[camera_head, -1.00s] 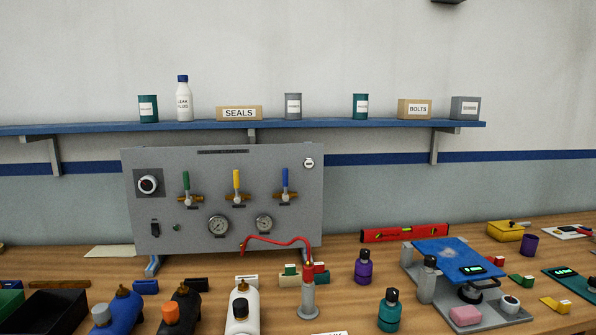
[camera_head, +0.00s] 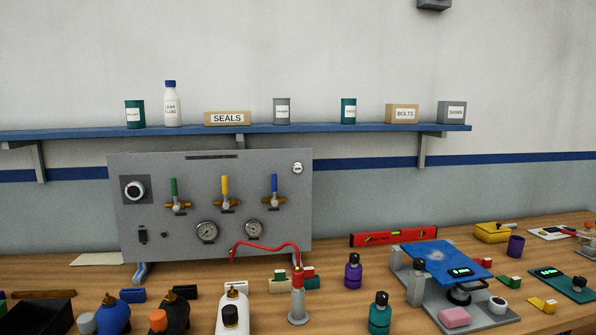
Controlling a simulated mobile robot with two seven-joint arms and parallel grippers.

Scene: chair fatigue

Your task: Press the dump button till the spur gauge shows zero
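A grey upright panel (camera_head: 130,215) stands at the back of the bench. It carries two round gauges, a left one (camera_head: 207,232) and a right one (camera_head: 254,229); their readings and labels are too small to read. A small white round fitting (camera_head: 297,168) sits at its top right. A small dark green button or lamp (camera_head: 164,234) sits low on the left beside a black switch (camera_head: 143,236). I cannot tell which is the dump button. A red hose (camera_head: 268,246) runs from the panel to a grey stand (camera_head: 298,302). Neither gripper is in view.
The panel also has a dial (camera_head: 134,189) and green, yellow and blue valve levers (camera_head: 225,187). Several bottles (camera_head: 232,310) stand in front. A blue-topped scale-like platform (camera_head: 440,258) is at right, with a red level (camera_head: 394,237) behind. A blue shelf (camera_head: 330,127) hangs above.

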